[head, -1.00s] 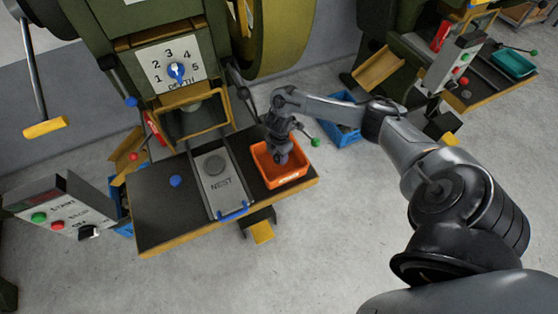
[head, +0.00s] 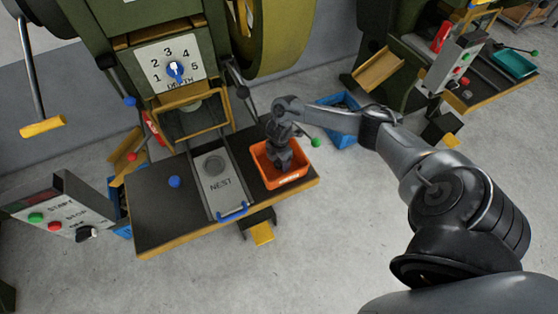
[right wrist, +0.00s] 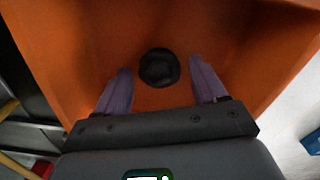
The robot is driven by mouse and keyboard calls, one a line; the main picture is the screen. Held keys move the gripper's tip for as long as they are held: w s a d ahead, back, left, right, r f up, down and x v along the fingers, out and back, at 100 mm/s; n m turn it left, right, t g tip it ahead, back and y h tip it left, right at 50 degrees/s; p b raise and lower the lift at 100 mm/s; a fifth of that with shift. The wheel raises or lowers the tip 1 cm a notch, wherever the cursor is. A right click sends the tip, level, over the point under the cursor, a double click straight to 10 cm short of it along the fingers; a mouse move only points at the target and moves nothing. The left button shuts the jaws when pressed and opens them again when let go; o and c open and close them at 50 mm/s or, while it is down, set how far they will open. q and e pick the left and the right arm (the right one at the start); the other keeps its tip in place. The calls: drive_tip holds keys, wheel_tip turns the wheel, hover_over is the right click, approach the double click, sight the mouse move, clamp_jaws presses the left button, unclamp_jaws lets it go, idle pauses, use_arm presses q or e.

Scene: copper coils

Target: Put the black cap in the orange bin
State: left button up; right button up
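The orange bin (head: 292,182) stands on the right end of the dark press table. My right gripper (head: 285,165) points down over and partly into it. In the right wrist view the black cap (right wrist: 159,68) shows as a dark round piece against the orange bin interior (right wrist: 75,45). The two fingers of my right gripper (right wrist: 162,90) are spread wide, with a gap to the cap on each side. I cannot tell if the cap rests on the bin floor. The cap is not discernible in the head view. My left gripper is not in view.
Left of the bin lie the grey NEST plate (head: 222,183) and a blue knob (head: 175,182). A lever with a green knob (head: 316,142) stands close to the bin's right. A blue crate (head: 343,137) is behind on the floor. The control box (head: 62,205) is at far left.

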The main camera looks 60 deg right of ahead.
sight(279, 163)
drive_tip(key=shift+r, duration=0.2)
wheel_tip(279, 163, up, 11)
drive_tip(key=p, duration=0.3)
drive_tip(key=a+f+t, duration=0.1)
drive_tip(key=a, duration=0.5)
drive_tip(key=w+a+f+t, duration=0.1)
drive_tip(key=a+f, duration=0.1)
drive_tip(key=a, duration=0.5)
drive_tip(key=w+a+f+n+t+y, duration=0.1)
drive_tip(key=a, duration=0.6)
drive_tip(key=shift+w+f+t+p, duration=0.1)
drive_tip(key=shift+f+t+p, duration=0.2)
drive_tip(key=shift+f, duration=0.05)
drive_tip(key=s+a+r+m+t, duration=0.2)
drive_tip(key=a, duration=0.8)
drive_tip(key=s+d+r+m+g, duration=0.1)
drive_tip(key=s+r+m, duration=0.3)
drive_tip(key=s, duration=0.3)
drive_tip(key=s+d+r+m+g, duration=0.1)
drive_tip(key=s+r+m, duration=0.3)
drive_tip(key=s+m, duration=0.3)
drive_tip(key=shift+s+d+r+m+h, duration=0.3)
drive_tip(key=shift+s+r+h, duration=0.1)
drive_tip(key=shift+s, duration=0.3)
